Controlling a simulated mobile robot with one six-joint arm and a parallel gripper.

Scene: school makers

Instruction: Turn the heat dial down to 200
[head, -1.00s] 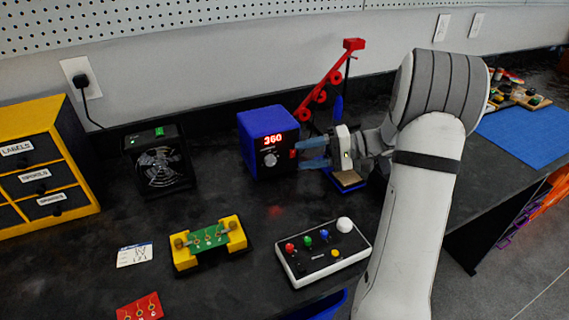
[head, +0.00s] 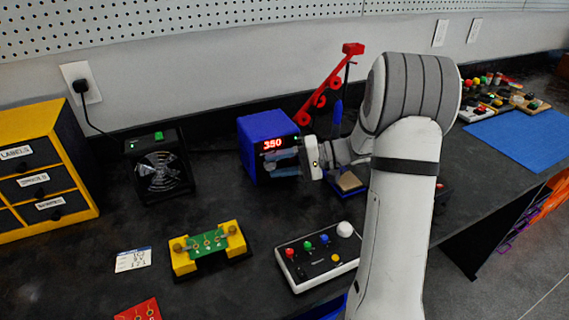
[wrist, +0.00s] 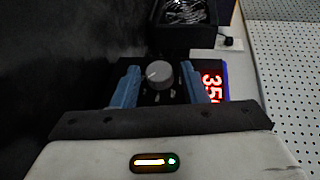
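The blue soldering station (head: 266,128) stands at the back of the bench, its red display (head: 274,143) reading about 350. In the wrist view the grey heat dial (wrist: 159,75) shows between the two blue fingers of my gripper (wrist: 160,85), with a visible gap on each side. My gripper (head: 288,163) is open in front of the station's face and hides the dial in the head view. The display (wrist: 212,88) is partly cut off by a finger in the wrist view.
A black fan (head: 161,165) stands left of the station. A yellow board holder (head: 208,247) and a white button box (head: 318,255) lie in front. Dark bench between them is clear.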

